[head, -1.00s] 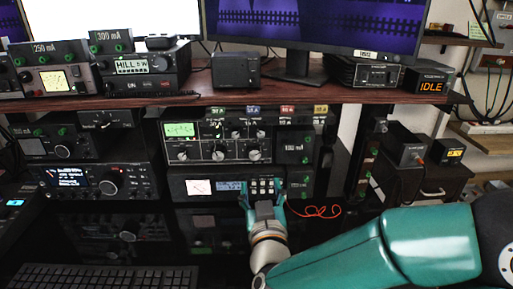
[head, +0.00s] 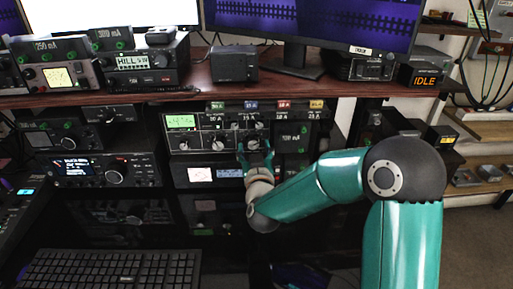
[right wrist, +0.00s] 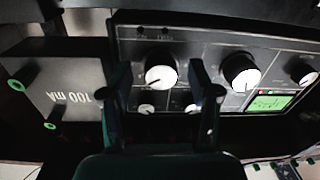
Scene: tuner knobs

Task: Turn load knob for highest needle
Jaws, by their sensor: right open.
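The black tuner panel (head: 217,131) stands on the shelf under the desk, with a green lit meter (head: 181,122) at its upper left; the needle is too small to read. White-faced knobs line its lower part: a left one (head: 183,147), a middle one (head: 217,146) and a right one. Their labels are unreadable. My right gripper (head: 256,148) is open in front of the right knob. In the right wrist view, turned upside down, its two fingers (right wrist: 162,82) stand either side of that right knob (right wrist: 160,76); contact cannot be told. My left gripper is not in view.
A 100 mA block (head: 292,137) sits right of the tuner, close to my right gripper; it shows in the wrist view (right wrist: 70,88). Below the tuner is a unit with a blue display (head: 229,173). The wooden desk edge (head: 180,99) overhangs above.

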